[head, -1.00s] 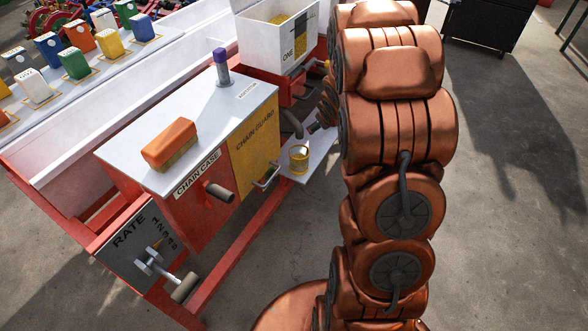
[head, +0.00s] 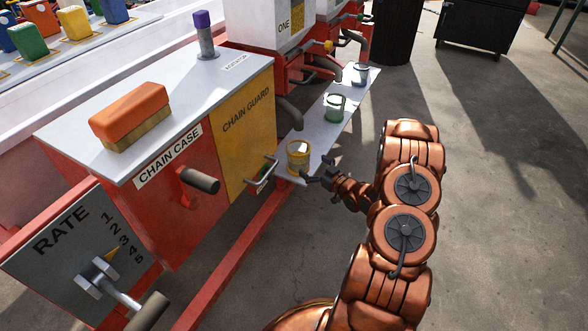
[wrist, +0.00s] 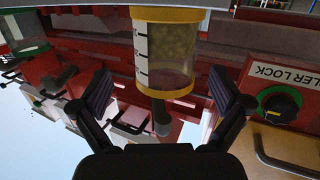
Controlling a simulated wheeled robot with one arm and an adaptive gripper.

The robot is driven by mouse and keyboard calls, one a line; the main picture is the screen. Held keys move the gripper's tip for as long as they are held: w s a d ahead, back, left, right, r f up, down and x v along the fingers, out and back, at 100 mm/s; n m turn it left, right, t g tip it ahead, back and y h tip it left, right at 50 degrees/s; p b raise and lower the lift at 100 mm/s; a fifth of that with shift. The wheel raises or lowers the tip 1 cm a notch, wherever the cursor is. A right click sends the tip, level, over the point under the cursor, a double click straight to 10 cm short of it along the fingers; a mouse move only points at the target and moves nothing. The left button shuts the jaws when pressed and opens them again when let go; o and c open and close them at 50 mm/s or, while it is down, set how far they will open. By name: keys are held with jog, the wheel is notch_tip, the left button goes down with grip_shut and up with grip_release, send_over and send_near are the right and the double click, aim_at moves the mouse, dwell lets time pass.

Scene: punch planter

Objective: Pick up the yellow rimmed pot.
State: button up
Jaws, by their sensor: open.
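The yellow rimmed pot (head: 298,157) stands on the near end of a narrow white shelf (head: 318,140) beside the yellow chain guard. It is a clear cup with yellow bands. In the wrist view, which looks upside down, the pot (wrist: 166,55) shows a white scale and pale grains inside. My gripper (head: 318,179) is just right of the pot in the head view. In the wrist view my open gripper (wrist: 165,97) has one finger on each side of the pot's lower picture end. No finger visibly touches the pot.
A green rimmed pot (head: 335,107) stands farther along the shelf. A metal handle (head: 263,174) sticks out just left of the yellow rimmed pot, and a dark spout (head: 289,113) hangs behind it. The floor (head: 490,200) right of my arm is clear.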

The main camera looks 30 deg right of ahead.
aim_at(306, 166)
jog(key=shift+s+a+f+t+y+b, duration=0.15)
jog(key=shift+f+t+b, duration=0.2)
jog(key=shift+f, duration=0.3)
jog(key=shift+s+f+t+y+b, duration=0.15)
jog(key=shift+f+t+b, duration=0.2)
jog(key=shift+f, duration=0.25)
jog(key=shift+w+a+r+b, duration=0.1)
jog(key=shift+w+a+b, duration=0.15)
jog(key=shift+w, duration=0.65)
jog(key=shift+w+a+r+b, duration=0.1)
jog(key=shift+w+a+b, duration=0.15)
jog(key=shift+w, duration=0.6)
jog(key=shift+w+a+r+b, duration=0.15)
jog(key=shift+w+b, duration=0.25)
jog(key=shift+w, duration=0.65)
jog(key=shift+w+a+r+b, duration=0.1)
jog(key=shift+w+b, duration=0.25)
jog(key=shift+w, duration=0.7)
jog(key=c, duration=1.2)
jog(key=shift+c, duration=0.2)
jog(key=shift+r, duration=0.1)
